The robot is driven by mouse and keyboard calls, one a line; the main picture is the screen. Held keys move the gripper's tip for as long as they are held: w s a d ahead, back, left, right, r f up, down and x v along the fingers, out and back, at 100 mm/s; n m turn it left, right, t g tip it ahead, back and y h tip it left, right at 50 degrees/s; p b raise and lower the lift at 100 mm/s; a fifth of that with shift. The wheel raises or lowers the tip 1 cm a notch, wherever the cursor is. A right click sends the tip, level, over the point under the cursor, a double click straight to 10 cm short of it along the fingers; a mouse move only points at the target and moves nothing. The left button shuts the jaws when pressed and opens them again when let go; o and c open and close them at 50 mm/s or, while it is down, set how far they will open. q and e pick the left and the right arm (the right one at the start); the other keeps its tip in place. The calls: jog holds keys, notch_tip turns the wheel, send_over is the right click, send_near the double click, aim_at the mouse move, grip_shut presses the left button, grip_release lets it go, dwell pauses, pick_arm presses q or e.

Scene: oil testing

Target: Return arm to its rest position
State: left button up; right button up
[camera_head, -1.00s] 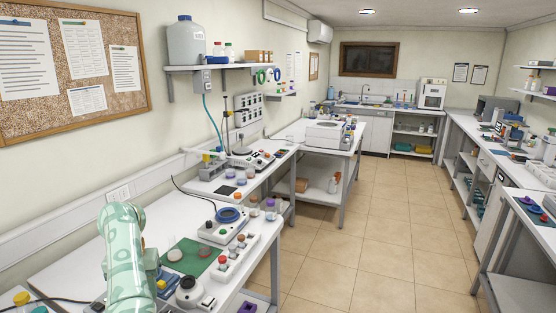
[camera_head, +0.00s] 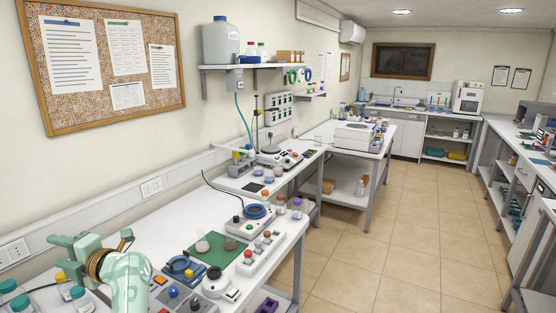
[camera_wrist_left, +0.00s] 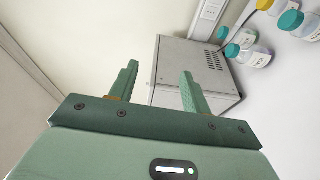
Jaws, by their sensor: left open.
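My left gripper (camera_head: 60,253) is at the lower left of the head view, above the left part of the white bench (camera_head: 140,232), near the wall. Its green fingers point left. In the left wrist view its two fingers (camera_wrist_left: 158,82) stand wide apart with nothing between them. Behind them in that view is a grey metal box (camera_wrist_left: 190,65) with vent slots, apart from the fingers as far as I can tell. My left forearm covers part of the bench front. My right gripper is not in view.
Bottles with teal caps (camera_head: 14,300) stand at the lower left, and bottles also show in the left wrist view (camera_wrist_left: 252,55). A green mat (camera_head: 216,251), a blue-topped device (camera_head: 183,268) and a white switch strip (camera_head: 260,255) are right of the arm. The aisle floor (camera_head: 400,240) is clear.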

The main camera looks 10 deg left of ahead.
pick_arm(q)
jog(key=w+d+r+m+t+h, duration=0.1)
jog(key=d+r+m+t+h, duration=0.25)
jog(key=d+m+t, duration=0.55)
jog(key=w+d+r+m+t+h, duration=0.2)
jog(key=d+m+t+h, duration=0.35)
jog(key=m+t, duration=0.75)
jog(key=s+d+f+m+g+h, duration=0.35)
jog(key=d+f+m+h, duration=0.2)
jog(key=f+m, duration=0.2)
jog(key=s+d+f+m+g+h, duration=0.2)
jog(key=d+f+m+g+h, duration=0.3)
jog(key=d+f+m, duration=0.25)
jog(key=s+a+f+m+g+y, duration=0.2)
jog(key=s+f+g+y, duration=0.15)
jog(key=s, duration=0.65)
jog(key=s+a+f+m+g+y, duration=0.2)
jog(key=s+f+g, duration=0.25)
jog(key=s, duration=0.45)
jog(key=s+d+f+g+h+b, duration=0.1)
jog(key=s+d+f+g+b, duration=0.15)
jog(key=f, duration=1.25)
jog(key=s+d+f+g+h+b, duration=0.1)
jog(key=d+f+h+b, duration=0.15)
jog(key=f, duration=1.25)
jog(key=s+f+n+g+b, duration=0.3)
jog(key=s+f+b, duration=0.2)
jog(key=s+f, duration=1.6)
jog(key=shift+a+f+h, duration=0.35)
jog(key=shift+f, duration=0.35)
